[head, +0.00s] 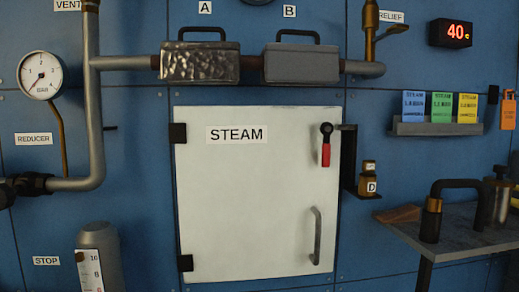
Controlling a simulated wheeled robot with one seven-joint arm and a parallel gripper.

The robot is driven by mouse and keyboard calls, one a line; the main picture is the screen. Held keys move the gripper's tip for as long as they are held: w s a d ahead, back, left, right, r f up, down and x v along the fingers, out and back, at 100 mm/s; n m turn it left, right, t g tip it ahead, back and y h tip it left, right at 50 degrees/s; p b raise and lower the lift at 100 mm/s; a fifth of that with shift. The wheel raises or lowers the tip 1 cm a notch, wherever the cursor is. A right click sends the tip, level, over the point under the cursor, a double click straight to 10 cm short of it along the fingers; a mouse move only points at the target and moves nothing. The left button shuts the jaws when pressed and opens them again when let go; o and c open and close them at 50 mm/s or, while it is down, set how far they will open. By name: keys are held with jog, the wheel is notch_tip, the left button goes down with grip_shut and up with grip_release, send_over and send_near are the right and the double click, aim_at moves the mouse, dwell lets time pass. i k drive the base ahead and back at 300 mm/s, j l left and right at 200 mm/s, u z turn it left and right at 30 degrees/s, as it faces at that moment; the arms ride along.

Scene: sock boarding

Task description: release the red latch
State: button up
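The red latch (326,155) is on the upper right part of the white STEAM door (240,205). It has a black pivot at its top and a red grip that hangs straight down. The door looks shut in its frame, with black hinges on its left edge. A grey bar handle (317,236) stands upright on the door below the latch. My gripper is not in view, and nothing touches the latch.
A black bracket (349,160) with a small brass part marked D (369,180) sits right of the door. A grey table (465,240) with a black bent handle juts out at right. Pipes and two boxes (300,65) run above. The space before the door looks clear.

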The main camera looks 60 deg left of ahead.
aim_at(327, 129)
jog(key=u, duration=2.05)
